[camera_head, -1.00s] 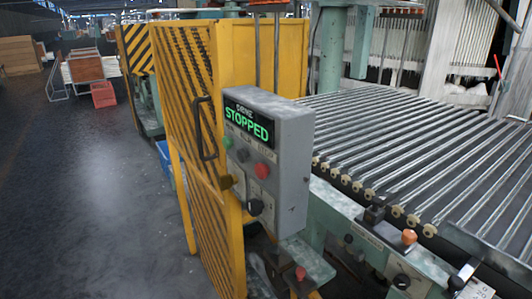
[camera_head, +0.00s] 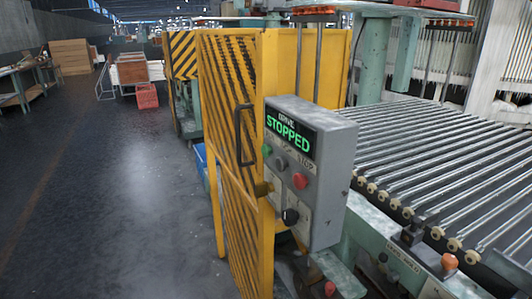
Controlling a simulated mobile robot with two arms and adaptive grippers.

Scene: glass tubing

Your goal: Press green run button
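A grey control box (camera_head: 335,180) is mounted at the edge of the yellow machine guard, right of the middle of the head view. Its display (camera_head: 289,134) reads "STOPPED" in green letters. The green button (camera_head: 267,150) is at the panel's left edge, below the display, small and seen at a slant. A dark grey button (camera_head: 281,163) and a red button (camera_head: 300,180) sit to its right, and a black knob (camera_head: 290,216) is lower down. Neither of my grippers shows in the head view.
The yellow guard (camera_head: 228,110) with a black handle (camera_head: 243,134) stands just left of the box. A roller conveyor (camera_head: 450,150) fills the right side. Open grey floor (camera_head: 120,210) lies to the left. A red crate (camera_head: 147,96) and workbench (camera_head: 28,80) stand further back.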

